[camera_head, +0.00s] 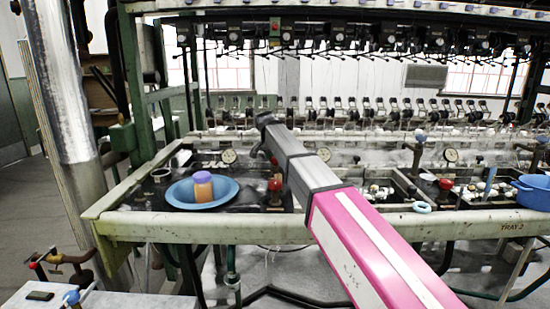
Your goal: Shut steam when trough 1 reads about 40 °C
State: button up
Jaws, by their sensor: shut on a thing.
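A red valve knob (275,184) stands on a dark stem in the left trough (130,218). My arm reaches in from the lower right, and my gripper (272,162) is at the knob's top, shut on it; the fingertips are small, dark and partly hidden by the arm. A round white dial (229,156) is behind the knob to the left. Its reading is too small to make out. Which trough is number 1 does not show; a plate at the right reads "TRAY 2".
Another red knob (446,184), a second dial (450,155) and a blue basin (533,191) are at the right. A metal column (65,100) stands at the left.

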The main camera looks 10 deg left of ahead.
jog(key=o, duration=0.9)
jog(key=v, duration=1)
jog(key=shift+s+r, duration=0.1)
jog(key=shift+r, duration=0.3)
